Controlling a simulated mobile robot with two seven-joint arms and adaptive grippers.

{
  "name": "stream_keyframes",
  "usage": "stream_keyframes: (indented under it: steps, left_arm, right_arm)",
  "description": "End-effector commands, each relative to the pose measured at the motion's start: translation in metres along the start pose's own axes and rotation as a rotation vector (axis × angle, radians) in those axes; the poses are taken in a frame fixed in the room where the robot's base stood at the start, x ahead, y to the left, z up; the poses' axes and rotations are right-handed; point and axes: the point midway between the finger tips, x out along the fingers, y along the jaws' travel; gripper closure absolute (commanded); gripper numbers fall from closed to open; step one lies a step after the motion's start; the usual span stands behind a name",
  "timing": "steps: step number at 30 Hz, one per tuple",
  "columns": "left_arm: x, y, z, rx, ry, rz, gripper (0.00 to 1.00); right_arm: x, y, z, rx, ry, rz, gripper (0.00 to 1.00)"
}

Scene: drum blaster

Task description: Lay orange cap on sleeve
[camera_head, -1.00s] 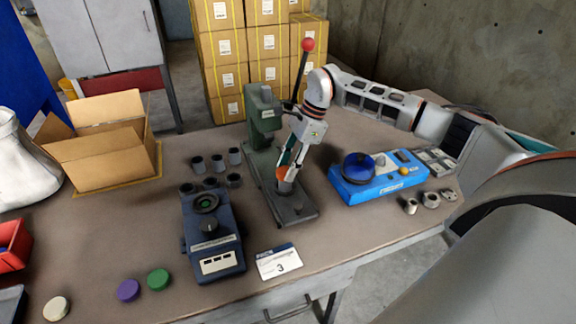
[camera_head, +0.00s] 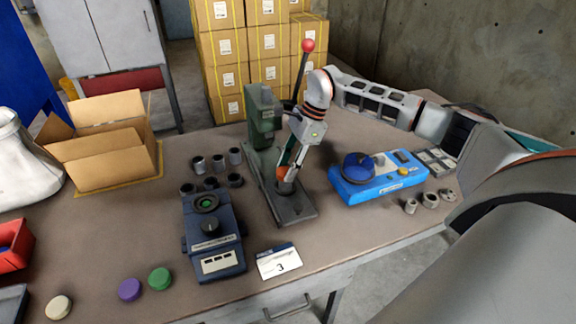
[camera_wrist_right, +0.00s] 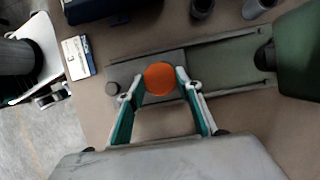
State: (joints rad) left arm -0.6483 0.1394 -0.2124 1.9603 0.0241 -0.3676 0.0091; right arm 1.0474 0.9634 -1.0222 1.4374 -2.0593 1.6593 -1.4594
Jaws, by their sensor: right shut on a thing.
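The orange cap (camera_wrist_right: 160,78) is a round disc between the fingertips of my right gripper (camera_wrist_right: 158,84) in the right wrist view. The right gripper is shut on it. In the head view the cap (camera_head: 282,174) shows as a small orange patch between the right fingers (camera_head: 285,172), low over the grey base of the green press (camera_head: 290,208). A dark grey cylinder, likely the sleeve (camera_head: 286,187), stands on that base just under the cap. I cannot tell whether cap and sleeve touch. The left gripper is out of view.
The press column (camera_head: 262,115) and its red-knobbed lever (camera_head: 307,46) stand close behind my right gripper. A dark blue device (camera_head: 212,240), a blue device (camera_head: 380,180), a number card (camera_head: 279,262), and purple (camera_head: 130,290) and green (camera_head: 159,279) caps lie around. The front left tabletop is partly clear.

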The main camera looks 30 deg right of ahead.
Motion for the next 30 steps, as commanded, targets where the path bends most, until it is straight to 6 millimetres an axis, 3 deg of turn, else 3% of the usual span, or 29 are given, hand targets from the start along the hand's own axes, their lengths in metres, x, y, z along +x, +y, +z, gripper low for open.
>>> stream_keyframes:
  steps: [30]
  left_arm:
    - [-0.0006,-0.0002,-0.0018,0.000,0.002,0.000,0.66]
  right_arm:
    - [0.0061,-0.0001,-0.0028,0.001,0.000,0.000,0.74]
